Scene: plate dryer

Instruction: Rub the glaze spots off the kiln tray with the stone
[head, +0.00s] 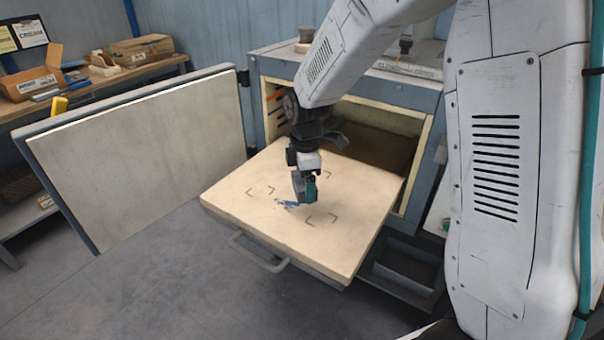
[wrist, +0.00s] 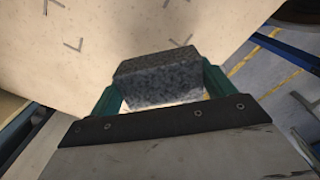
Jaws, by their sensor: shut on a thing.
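The cream kiln tray (head: 245,205) is pulled out of the dryer and carries dark corner marks. Blue glaze spots (head: 287,204) show near its middle, beside my gripper. My gripper (head: 305,190) points down over the tray. In the wrist view my gripper's green fingers (wrist: 160,92) are shut on the dark grey speckled stone (wrist: 158,80). The tray (wrist: 130,25) fills the upper part of that view, and no blue spots show there. I cannot tell whether the stone touches the tray.
The dryer door (head: 140,160) stands wide open at the left. The dryer's opening (head: 375,130) is behind the tray. A handle (head: 258,254) sticks out at the tray's front. A bench with boxes (head: 100,75) stands at the back left. Floor in front is clear.

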